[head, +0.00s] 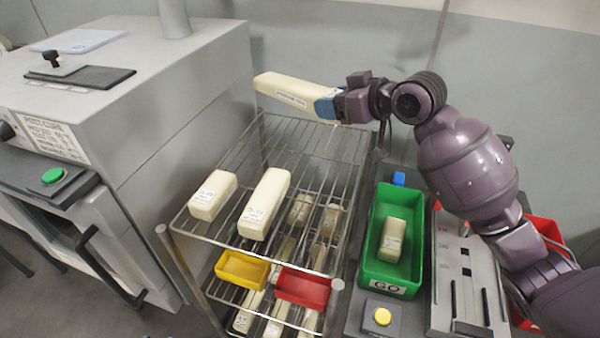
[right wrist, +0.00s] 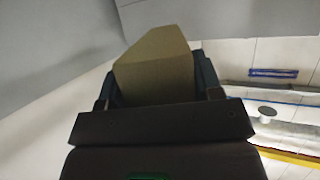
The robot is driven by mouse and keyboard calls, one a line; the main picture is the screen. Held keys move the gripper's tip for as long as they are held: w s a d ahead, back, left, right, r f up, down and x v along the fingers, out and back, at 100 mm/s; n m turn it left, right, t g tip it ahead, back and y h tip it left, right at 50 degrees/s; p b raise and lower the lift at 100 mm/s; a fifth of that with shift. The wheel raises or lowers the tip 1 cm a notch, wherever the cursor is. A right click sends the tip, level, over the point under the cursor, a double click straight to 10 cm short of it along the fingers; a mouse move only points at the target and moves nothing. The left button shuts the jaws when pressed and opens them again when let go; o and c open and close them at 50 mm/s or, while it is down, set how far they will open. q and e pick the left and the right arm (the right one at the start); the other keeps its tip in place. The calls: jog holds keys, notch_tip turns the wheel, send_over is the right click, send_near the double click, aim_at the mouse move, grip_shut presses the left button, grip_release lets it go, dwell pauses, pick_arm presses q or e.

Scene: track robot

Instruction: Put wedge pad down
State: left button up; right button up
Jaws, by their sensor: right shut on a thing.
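A long cream wedge pad (head: 290,92) with a printed label is held by its right end in my right gripper (head: 329,104), which is shut on it. The pad is above the back of the wire rack (head: 350,165), apart from its top shelf, pointing left. In the right wrist view the pad (right wrist: 155,68) sits between the fingers of my right gripper (right wrist: 155,95). Two cream pads, a shorter one (head: 212,195) and a longer one (head: 264,204), lie on the top shelf's front left. The left gripper is not in view.
A green bin (head: 370,266) marked GO holds a cream block (head: 392,240). Yellow (head: 242,270) and red (head: 303,288) trays and several pads are on lower shelves. A grey machine (head: 190,100) stands left of the rack. The back of the top shelf is clear.

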aim_at(327, 186)
notch_tip(327, 186, down, 19)
jog(key=shift+a+f, duration=0.1)
jog(key=shift+f, duration=0.1)
dwell(0.4)
jog(key=shift+f, duration=0.15)
jog(key=o, duration=1)
jog(key=shift+s, duration=0.1)
jog(key=shift+c, duration=0.2)
